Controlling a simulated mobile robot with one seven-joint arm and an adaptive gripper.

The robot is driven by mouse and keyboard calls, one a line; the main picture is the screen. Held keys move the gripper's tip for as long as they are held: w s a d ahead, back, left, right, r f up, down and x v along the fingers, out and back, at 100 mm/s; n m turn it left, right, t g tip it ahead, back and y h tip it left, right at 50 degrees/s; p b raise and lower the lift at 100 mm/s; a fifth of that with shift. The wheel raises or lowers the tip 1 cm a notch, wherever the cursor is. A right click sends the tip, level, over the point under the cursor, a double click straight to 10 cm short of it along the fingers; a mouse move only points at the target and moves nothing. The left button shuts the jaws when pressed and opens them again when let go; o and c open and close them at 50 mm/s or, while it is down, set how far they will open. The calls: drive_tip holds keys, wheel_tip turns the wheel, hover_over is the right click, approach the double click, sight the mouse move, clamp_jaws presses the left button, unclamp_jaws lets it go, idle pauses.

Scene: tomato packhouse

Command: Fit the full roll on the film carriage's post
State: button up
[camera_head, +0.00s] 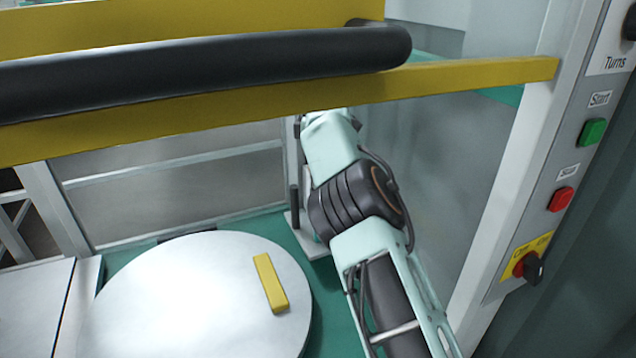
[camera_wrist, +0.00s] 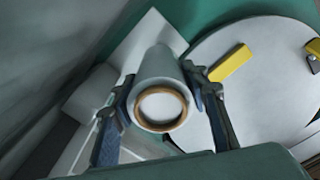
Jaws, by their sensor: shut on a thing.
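The full roll (camera_wrist: 158,66) is a pale cylinder with a brown core ring at its near end, seen almost end-on in the wrist view. My gripper (camera_wrist: 160,78) is shut on it, one finger on each side. A pale plate (camera_wrist: 149,30) lies beyond the roll; the roll hides part of it. The inside of the core looks pale, and I cannot tell whether a post is in it. My arm hides the gripper and roll there.
A round pale turntable (camera_head: 190,300) with a yellow block (camera_head: 270,283) lies left of my arm. A black roller (camera_head: 220,60) and yellow beam (camera_head: 470,73) cross above. A control panel (camera_head: 560,170) with green and red buttons stands at the right.

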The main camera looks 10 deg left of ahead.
drive_tip(key=shift+f+b, duration=0.9)
drive_tip(key=shift+f, duration=0.5)
drive_tip(key=shift+f, duration=0.1)
drive_tip(key=shift+f+b, duration=1)
drive_tip(key=shift+f, duration=0.65)
drive_tip(key=shift+f, duration=0.15)
drive_tip(key=shift+f+b, duration=0.65)
drive_tip(key=shift+f, duration=0.7)
drive_tip(key=o, duration=1.1)
